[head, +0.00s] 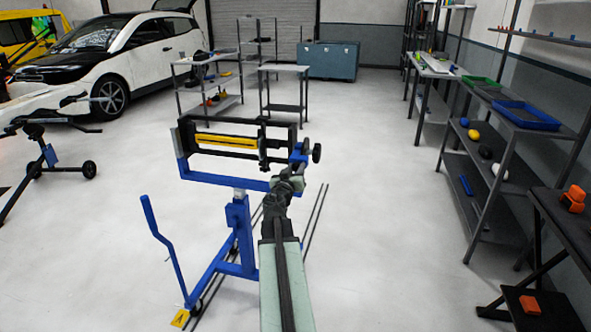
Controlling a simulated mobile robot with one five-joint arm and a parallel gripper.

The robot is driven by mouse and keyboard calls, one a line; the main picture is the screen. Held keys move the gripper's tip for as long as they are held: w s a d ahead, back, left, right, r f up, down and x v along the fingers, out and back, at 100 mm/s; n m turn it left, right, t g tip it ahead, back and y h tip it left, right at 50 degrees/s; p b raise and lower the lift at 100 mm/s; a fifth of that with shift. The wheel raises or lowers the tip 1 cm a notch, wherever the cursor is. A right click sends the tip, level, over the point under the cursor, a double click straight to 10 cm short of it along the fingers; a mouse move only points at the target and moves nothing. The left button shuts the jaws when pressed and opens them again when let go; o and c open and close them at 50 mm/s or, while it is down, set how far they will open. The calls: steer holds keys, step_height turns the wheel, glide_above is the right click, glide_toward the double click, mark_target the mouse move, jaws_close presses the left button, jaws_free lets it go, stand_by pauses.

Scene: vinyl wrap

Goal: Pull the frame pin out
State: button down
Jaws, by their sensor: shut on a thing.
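A black rectangular frame (222,129) with a yellow bar (225,141) across it sits on a blue wheeled stand (238,225). My arm reaches up from the bottom of the picture to the frame's right end. My gripper (297,160) is there, shut on what appears to be the frame pin. The pin itself is too small and too covered by the gripper to make out. A dark round knob (317,152) stands out just right of my gripper. I cannot tell how far the pin sits in the frame.
A shelf rack with blue (526,115) and green (480,84) trays runs along the right. A white car (110,50) stands at the back left, with another wheeled stand (45,150) in front of it. Small tables stand behind the frame. The floor between is clear.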

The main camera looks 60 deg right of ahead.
steer(key=shift+w+a, duration=0.1)
steer(key=shift+a, duration=0.05)
steer(key=v, duration=0.2)
steer(key=shift+s+a, duration=0.25)
steer(key=shift+w, duration=0.1)
steer(key=c, duration=1)
jaws_free()
steer(key=shift+a, duration=0.1)
